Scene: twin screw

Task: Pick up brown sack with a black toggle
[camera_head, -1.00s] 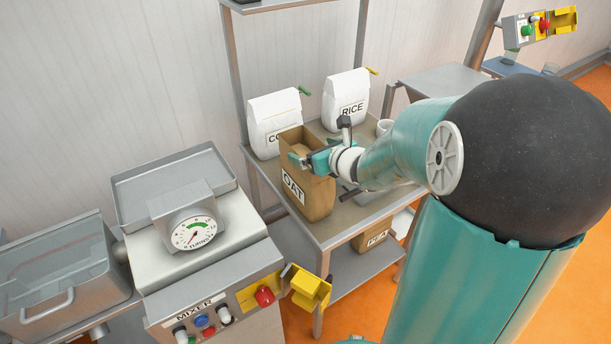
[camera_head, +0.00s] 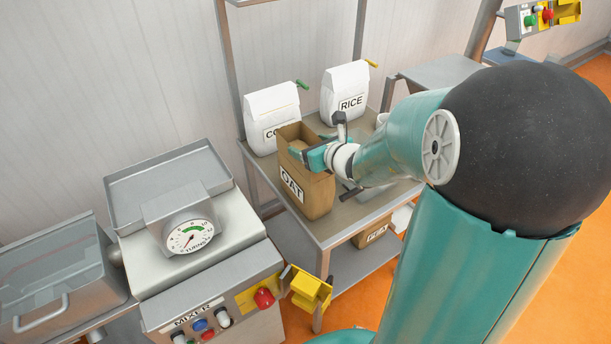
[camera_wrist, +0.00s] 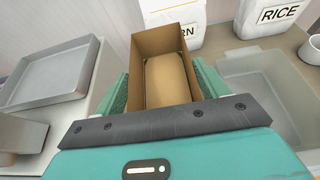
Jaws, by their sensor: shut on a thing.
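A brown paper sack labelled OAT (camera_head: 312,197) is upright at the front left of the steel table, its top open. No black toggle shows on it. My gripper (camera_head: 308,156) is at its upper part. In the wrist view, green finger pads (camera_wrist: 165,88) press on both sides of the sack (camera_wrist: 166,45), shut on it. Whether its base touches the table I cannot tell. Another brown sack, labelled PEA (camera_head: 374,236), sits on the lower shelf, its top hidden by the tabletop.
White sacks marked RICE (camera_head: 346,90), with a yellow toggle, and CORN (camera_head: 268,110), with a green toggle, stand behind. A grey tray (camera_wrist: 238,70) lies right of the held sack.

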